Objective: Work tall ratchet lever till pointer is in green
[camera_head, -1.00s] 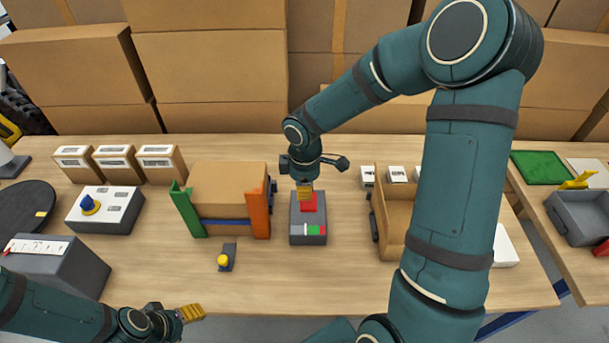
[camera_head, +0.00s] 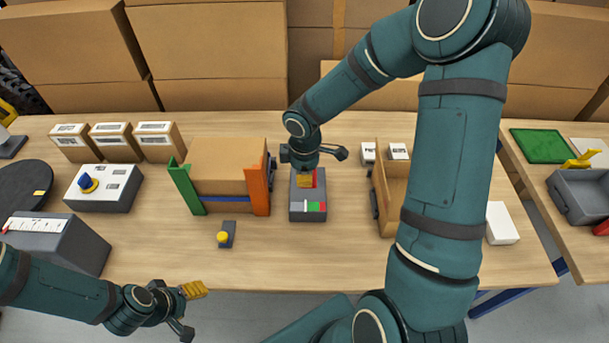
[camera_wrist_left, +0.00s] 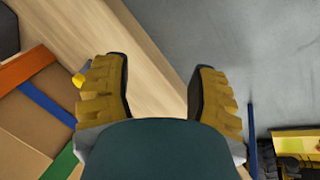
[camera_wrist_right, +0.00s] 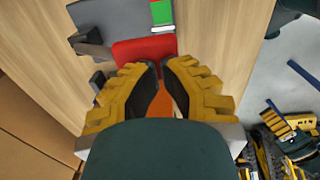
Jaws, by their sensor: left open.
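A dark grey box (camera_head: 308,216) stands on the table in the middle of the head view. A red part (camera_head: 318,178) on it, partly hidden by my right gripper, appears to be the lever; it also shows in the right wrist view (camera_wrist_right: 145,50). The box's gauge has a green field (camera_head: 313,207) with red at its right. A thin white mark at the field's left edge, perhaps the pointer (camera_wrist_right: 163,28), shows in the right wrist view. My right gripper (camera_head: 305,182) is shut, its tips against or just over the red part. My left gripper (camera_head: 196,289) is open and empty.
A carton carrier with green and orange sides (camera_head: 259,189) stands left of the box. A small yellow-knobbed device (camera_head: 225,236) lies nearer. An open brown box (camera_head: 386,210) stands right. Bare table lies in front of the grey box.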

